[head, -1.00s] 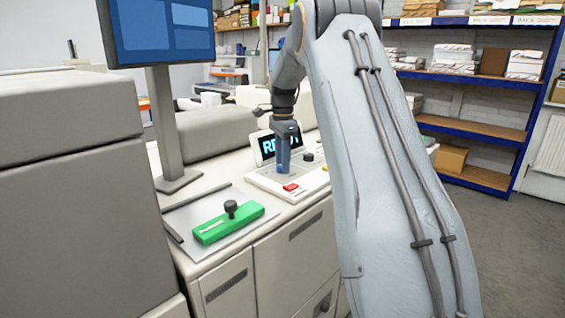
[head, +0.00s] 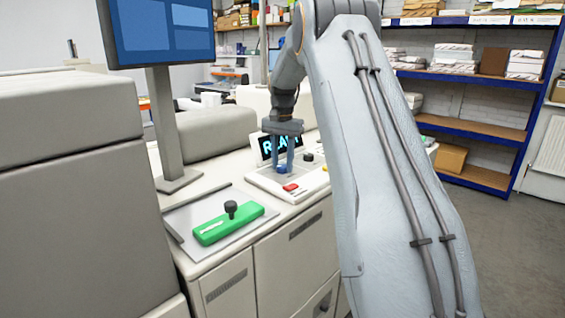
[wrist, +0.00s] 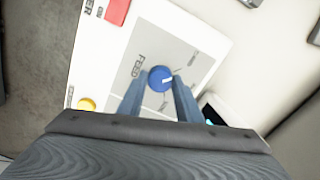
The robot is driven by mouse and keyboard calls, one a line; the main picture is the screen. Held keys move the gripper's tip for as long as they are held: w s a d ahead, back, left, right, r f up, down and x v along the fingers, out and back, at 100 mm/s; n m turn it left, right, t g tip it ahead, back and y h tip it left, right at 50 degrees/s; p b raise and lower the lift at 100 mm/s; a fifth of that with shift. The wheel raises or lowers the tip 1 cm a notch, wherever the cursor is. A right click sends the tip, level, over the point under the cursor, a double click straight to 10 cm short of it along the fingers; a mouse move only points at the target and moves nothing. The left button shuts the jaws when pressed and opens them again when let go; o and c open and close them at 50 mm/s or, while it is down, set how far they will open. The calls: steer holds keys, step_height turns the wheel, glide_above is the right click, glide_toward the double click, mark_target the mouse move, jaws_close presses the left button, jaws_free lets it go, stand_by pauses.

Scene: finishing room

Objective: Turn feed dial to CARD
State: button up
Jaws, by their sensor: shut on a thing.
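The feed dial (wrist: 157,76) is a round blue knob with a white pointer line, on a grey plate marked FEED. In the wrist view its line points right and slightly up; the small position labels around it are too blurred to read. My gripper (wrist: 160,84) has one blue finger on each side of the dial and is shut on it. In the head view my gripper (head: 283,164) points down over the control panel (head: 262,183), and the dial (head: 282,169) shows low between the fingers.
A red button (head: 290,187) and a black knob (head: 308,157) sit on the panel near the dial. A lit display (head: 266,147) stands just behind my gripper. A green block with a black knob (head: 228,222) lies left on the counter. A monitor post (head: 168,125) rises further left.

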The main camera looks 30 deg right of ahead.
mark_target(282, 166)
steer(key=shift+r+n, duration=0.1)
steer(key=shift+n, duration=0.4)
steer(key=o, duration=1)
steer(key=shift+o, duration=0.2)
step_height(282, 166, up, 8)
steer(key=shift+f+b, duration=0.15)
steer(key=shift+b, duration=1.1)
